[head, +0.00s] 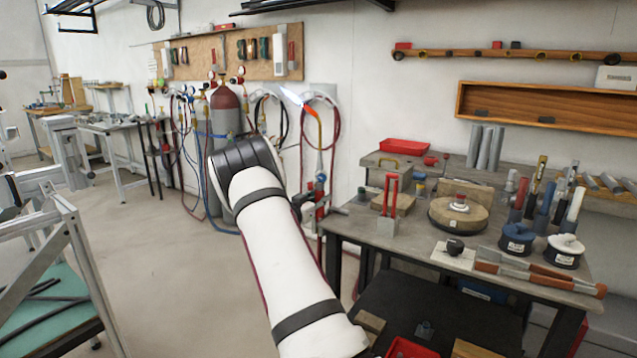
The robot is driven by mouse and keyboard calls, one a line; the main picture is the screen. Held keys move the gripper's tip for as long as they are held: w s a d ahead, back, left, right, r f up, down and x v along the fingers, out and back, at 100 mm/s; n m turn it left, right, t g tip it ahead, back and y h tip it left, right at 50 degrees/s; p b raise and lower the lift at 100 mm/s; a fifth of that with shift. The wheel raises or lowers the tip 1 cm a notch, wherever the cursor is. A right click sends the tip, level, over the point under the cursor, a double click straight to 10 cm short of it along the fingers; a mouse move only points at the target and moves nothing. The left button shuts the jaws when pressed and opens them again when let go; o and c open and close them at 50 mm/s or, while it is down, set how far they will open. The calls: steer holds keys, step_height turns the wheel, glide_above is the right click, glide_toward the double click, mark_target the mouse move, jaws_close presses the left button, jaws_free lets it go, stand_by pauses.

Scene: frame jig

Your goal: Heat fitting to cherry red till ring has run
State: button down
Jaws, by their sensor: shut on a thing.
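The fitting (459,199) is a small silvery piece with a reddish part, standing on a round fire-brick turntable (476,222) on the grey bench. Its ring is too small to make out. A torch (319,132) with a coppery neck stands upright left of the bench, its lit flame (291,97) pointing up and left, well away from the fitting. My gripper (312,198) is mostly hidden beyond my arm and is shut on the torch's lower handle, near red and blue valve parts.
The workbench (395,237) also holds a red-handled stand (389,205), flux pots (516,238), a dark knob on a white pad (454,247), and tongs (530,268). Gas cylinders (225,115) with hoses stand at the wall.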

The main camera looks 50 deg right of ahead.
steer(key=shift+r+p, duration=0.95)
steer(key=shift+r, duration=2.4)
steer(key=a+p, duration=0.1)
steer(key=a, duration=0.7)
steer(key=shift+s, duration=0.3)
